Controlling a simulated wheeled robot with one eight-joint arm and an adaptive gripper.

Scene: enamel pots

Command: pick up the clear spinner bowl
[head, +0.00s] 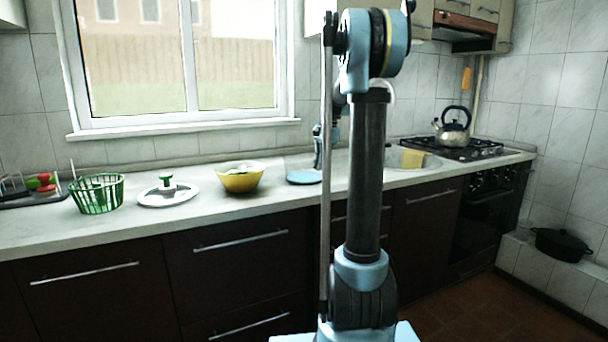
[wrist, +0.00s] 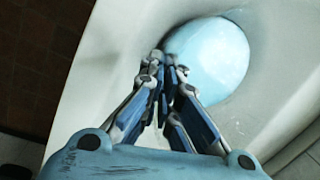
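A pale blue disc (head: 304,176) with a faint, see-through surround is on the counter right of the yellow bowl. It looks like the clear spinner bowl, but its walls are hard to make out. In the wrist view, the pale blue round (wrist: 212,58) lies just beyond my fingertips, with faint pale curves around it. My gripper (wrist: 163,72) has its fingers drawn together at the near left edge of the round. I cannot tell whether a thin clear wall is between them. In the head view, my arm partly hides my gripper (head: 319,148), behind and above the disc.
On the counter to the left are a green basket (head: 97,194), a white lid with a green knob (head: 168,192) and a yellow bowl (head: 240,179). To the right are a sink with a yellow cloth (head: 412,158) and a kettle (head: 453,128) on the stove.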

